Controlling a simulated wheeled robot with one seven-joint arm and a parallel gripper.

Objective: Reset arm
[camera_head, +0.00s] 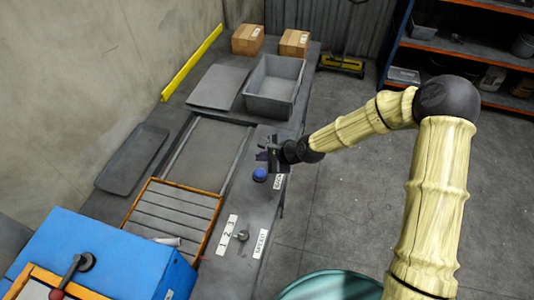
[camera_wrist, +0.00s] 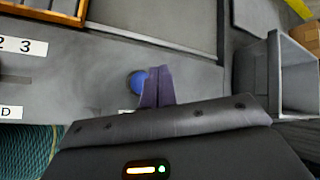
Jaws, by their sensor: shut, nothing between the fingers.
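My gripper (camera_head: 268,155) is at the end of my wooden-looking arm, over the right edge of the long grey bench (camera_head: 222,262). In the wrist view its two dark purple fingers (camera_wrist: 157,88) are shut together with nothing between them. A round blue button (camera_head: 260,174) sits on the bench just below the gripper in the head view. In the wrist view the blue button (camera_wrist: 138,82) shows beside the fingers, partly hidden by them. I cannot tell whether the fingers touch it.
A grey bin (camera_head: 273,112) and two cardboard boxes (camera_head: 247,40) stand at the bench's far end. A blue machine (camera_head: 105,262) and an orange-framed slatted panel (camera_head: 172,208) are at the left. A small knob (camera_head: 242,235) is nearer.

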